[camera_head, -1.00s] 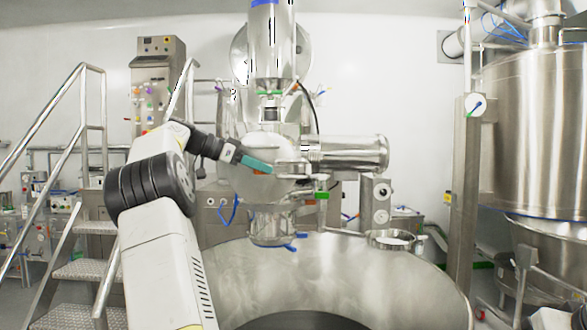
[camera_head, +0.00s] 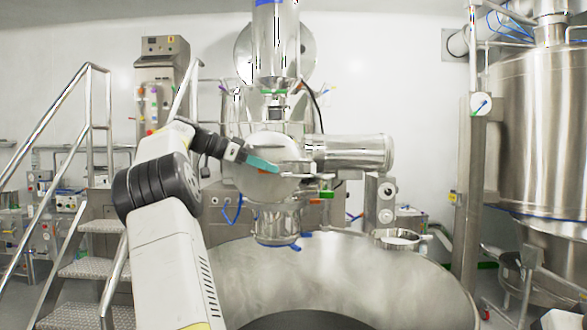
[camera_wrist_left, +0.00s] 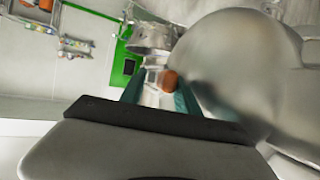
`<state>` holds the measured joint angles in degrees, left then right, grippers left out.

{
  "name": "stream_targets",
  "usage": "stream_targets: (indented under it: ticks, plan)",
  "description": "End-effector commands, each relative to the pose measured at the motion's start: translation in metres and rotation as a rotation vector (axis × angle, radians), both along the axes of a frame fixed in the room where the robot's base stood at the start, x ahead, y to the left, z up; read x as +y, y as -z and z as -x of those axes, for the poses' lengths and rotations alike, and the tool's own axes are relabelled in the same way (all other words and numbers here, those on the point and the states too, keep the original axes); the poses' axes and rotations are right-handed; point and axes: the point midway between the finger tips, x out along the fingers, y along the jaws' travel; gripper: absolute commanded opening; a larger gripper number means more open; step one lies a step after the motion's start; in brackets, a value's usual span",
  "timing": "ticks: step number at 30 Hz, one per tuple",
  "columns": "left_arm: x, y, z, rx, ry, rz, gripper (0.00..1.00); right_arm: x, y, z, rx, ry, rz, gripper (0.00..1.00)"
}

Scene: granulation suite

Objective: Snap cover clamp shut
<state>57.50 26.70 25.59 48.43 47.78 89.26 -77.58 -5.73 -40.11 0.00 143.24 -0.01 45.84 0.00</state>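My left gripper (camera_head: 268,165) reaches in from the left, its teal fingers in front of the round steel vessel body (camera_head: 268,187). In the left wrist view the two fingers stand apart (camera_wrist_left: 158,92), so it is open. An orange-brown knob (camera_wrist_left: 169,81) shows between the fingers, apparently beyond their tips, beside a steel ring fitting (camera_wrist_left: 153,38). A small metal fitting (camera_head: 297,167), perhaps the cover clamp, is just right of the fingertips in the head view. I cannot tell whether the fingers touch it, nor whether the clamp is closed. My right gripper is not in view.
A horizontal steel cylinder (camera_head: 355,153) juts right of the vessel. A large curved steel bowl (camera_head: 345,270) fills the foreground below. Steps with handrails (camera_head: 90,225) stand at left, and a tall tank (camera_head: 540,120) at right. A green plate (camera_wrist_left: 124,66) shows in the wrist view.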

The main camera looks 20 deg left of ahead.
Motion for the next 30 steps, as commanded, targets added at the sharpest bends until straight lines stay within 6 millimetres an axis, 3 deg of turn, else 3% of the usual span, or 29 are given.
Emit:
stream_targets:
  ticks: [13,30]
  plan:
    - [0.044,-0.025,0.042,-0.001,-0.001,0.000,0.38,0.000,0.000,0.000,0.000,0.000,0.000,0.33]
    - [0.049,-0.028,0.049,0.001,0.000,0.000,0.38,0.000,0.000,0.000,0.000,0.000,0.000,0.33]
